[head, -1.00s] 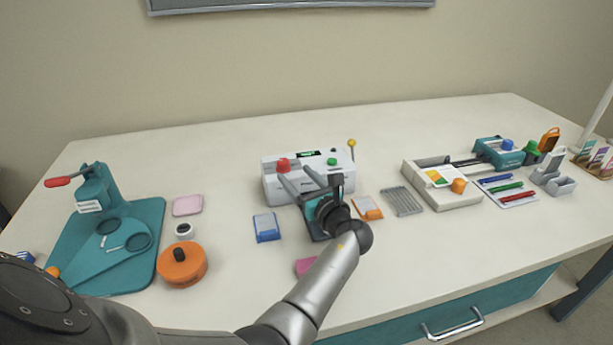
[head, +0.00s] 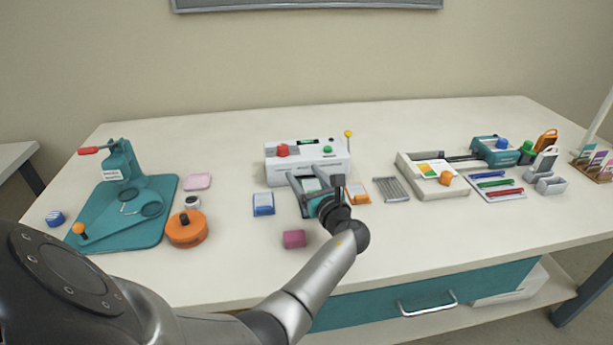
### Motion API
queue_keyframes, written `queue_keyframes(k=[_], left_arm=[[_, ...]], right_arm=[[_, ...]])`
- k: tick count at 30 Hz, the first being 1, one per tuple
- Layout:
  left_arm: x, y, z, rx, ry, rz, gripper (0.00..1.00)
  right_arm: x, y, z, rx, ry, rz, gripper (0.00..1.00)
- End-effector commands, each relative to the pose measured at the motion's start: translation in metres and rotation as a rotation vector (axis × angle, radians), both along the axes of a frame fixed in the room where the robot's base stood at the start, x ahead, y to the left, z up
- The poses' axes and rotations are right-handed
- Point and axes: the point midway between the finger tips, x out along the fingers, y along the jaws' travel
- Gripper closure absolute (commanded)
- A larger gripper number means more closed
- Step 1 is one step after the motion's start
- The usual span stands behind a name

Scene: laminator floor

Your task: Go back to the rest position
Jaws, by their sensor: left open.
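My left gripper (head: 312,194) reaches in over the table in front of the white laminator (head: 307,163). Its jaws are open and point toward the machine, with nothing seen between them. The laminator has a red knob (head: 283,150), a green button (head: 327,150) and a yellow-tipped lever (head: 348,134). The gripper and wrist hide part of its front. My right gripper is not in view.
A blue pack (head: 263,204) and a magenta block (head: 294,239) lie left of the gripper; an orange pack (head: 357,191) lies right. A teal press (head: 120,210) and orange disc (head: 187,229) stand left. A white trimmer (head: 432,176) stands right. The front table strip is mostly clear.

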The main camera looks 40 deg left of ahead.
Motion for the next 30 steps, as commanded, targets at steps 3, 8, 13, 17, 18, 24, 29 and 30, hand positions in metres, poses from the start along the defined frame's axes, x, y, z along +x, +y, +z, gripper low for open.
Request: queue_keyframes(k=[3,8,13,17,18,24,29,30], left_arm=[[0.000,0.000,0.000,0.000,0.000,0.000,0.29],[0.000,0.000,0.000,0.000,0.000,0.000,0.29],[0.000,0.000,0.011,0.000,0.000,0.000,0.29],[0.000,0.000,0.037,0.001,0.000,0.000,0.29],[0.000,0.000,0.046,0.001,0.000,0.000,0.29],[0.000,0.000,0.078,0.001,0.000,0.000,0.29],[0.000,0.000,0.098,0.000,0.000,0.000,0.29],[0.000,0.000,0.103,0.000,0.000,0.000,0.29]], right_arm=[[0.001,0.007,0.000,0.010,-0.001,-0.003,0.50],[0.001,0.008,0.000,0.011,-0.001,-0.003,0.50],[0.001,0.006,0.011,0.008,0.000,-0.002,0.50],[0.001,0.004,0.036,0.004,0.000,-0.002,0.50],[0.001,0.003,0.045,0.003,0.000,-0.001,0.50],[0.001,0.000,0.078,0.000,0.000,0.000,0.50],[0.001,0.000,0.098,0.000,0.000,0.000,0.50],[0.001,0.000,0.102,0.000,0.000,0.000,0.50]])
